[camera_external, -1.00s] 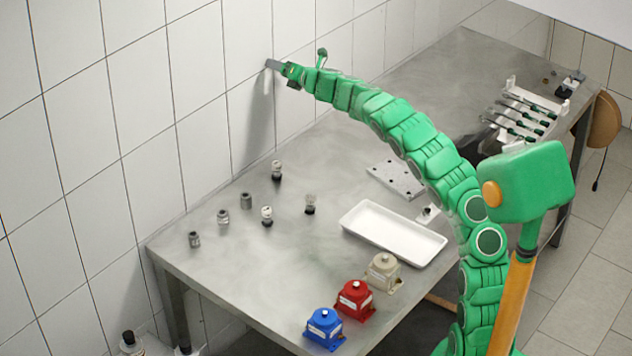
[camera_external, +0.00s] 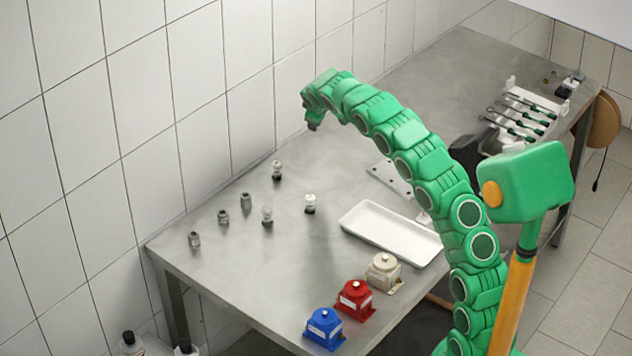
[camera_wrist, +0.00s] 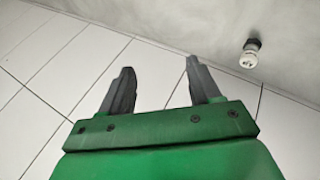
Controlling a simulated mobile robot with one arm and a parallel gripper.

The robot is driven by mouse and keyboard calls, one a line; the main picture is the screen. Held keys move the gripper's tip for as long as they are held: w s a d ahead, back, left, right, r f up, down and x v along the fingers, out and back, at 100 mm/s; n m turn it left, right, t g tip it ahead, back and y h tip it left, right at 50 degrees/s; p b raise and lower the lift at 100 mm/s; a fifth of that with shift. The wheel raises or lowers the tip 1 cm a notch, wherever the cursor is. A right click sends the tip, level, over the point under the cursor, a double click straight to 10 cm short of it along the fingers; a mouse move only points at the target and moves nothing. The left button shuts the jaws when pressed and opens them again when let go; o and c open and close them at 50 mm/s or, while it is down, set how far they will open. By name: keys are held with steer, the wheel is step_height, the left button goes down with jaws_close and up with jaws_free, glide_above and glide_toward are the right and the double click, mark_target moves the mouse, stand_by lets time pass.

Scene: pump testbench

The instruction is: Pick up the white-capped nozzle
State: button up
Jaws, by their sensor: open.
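My gripper (camera_external: 312,125) points down above the table, behind and above the nozzles. In the wrist view its two grey fingers (camera_wrist: 160,66) are apart with nothing between them.
Several grey fittings (camera_external: 223,216) stand to the left. A white tray (camera_external: 394,233), a perforated plate (camera_external: 386,178), and beige (camera_external: 383,272), red (camera_external: 354,299) and blue (camera_external: 324,328) pump units lie to the right and front. The tiled wall (camera_external: 200,100) borders the table's back.

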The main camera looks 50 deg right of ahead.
steer(key=s+a+f+m+g+y, duration=0.3)
steer(key=s+a+f, duration=0.15)
steer(key=a, duration=0.45)
steer(key=m+g+y, duration=0.2)
steer(key=y, duration=0.1)
glide_above(310, 197)
steer(key=shift+w+a+f, duration=0.1)
steer(key=shift+a+f, duration=0.05)
steer(key=shift+f, duration=0.4)
steer(key=shift+w+a+f, duration=0.1)
steer(key=shift+a+f, duration=0.05)
steer(key=shift+f, duration=0.35)
steer(key=shift+d+f, duration=0.1)
steer(key=shift+f, duration=2.65)
steer(key=f, duration=0.4)
steer(key=shift+s+d+f, duration=0.15)
steer(key=shift+d, duration=0.2)
steer(key=shift+f, duration=0.45)
steer(key=c, duration=1.1)
steer(key=shift+r, duration=0.1)
